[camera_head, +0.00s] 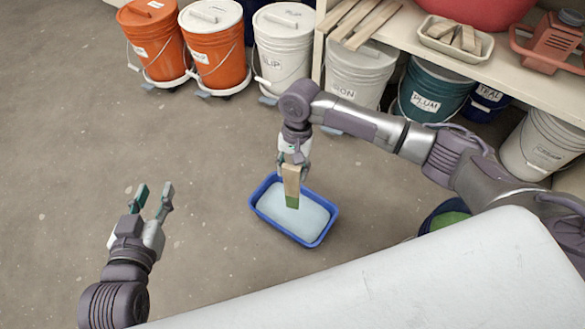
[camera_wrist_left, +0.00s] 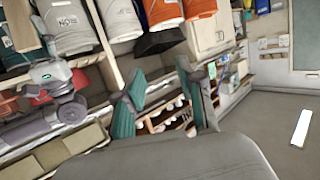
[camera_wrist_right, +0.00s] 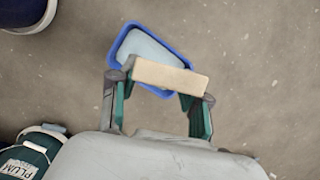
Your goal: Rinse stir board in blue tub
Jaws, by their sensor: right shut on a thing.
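The stir board (camera_head: 291,184) is a flat wooden board with a green lower end. My right gripper (camera_head: 293,167) is shut on its upper part and holds it upright over the blue tub (camera_head: 328,231). The tub stands on the floor with pale liquid in it. The green end overlaps the liquid in the head view; I cannot tell whether it touches. In the right wrist view the board (camera_wrist_right: 170,76) lies across the fingers, with the tub (camera_wrist_right: 184,56) beyond. My left gripper (camera_head: 152,195) is open and empty, left of the tub.
Orange buckets (camera_head: 152,42) and white buckets (camera_head: 283,47) stand along the back. A shelf (camera_head: 400,30) with wooden boards and a small tray (camera_head: 456,38) is at the back right, above more buckets. A bucket with green contents (camera_head: 447,217) stands right of the tub. The floor left is clear.

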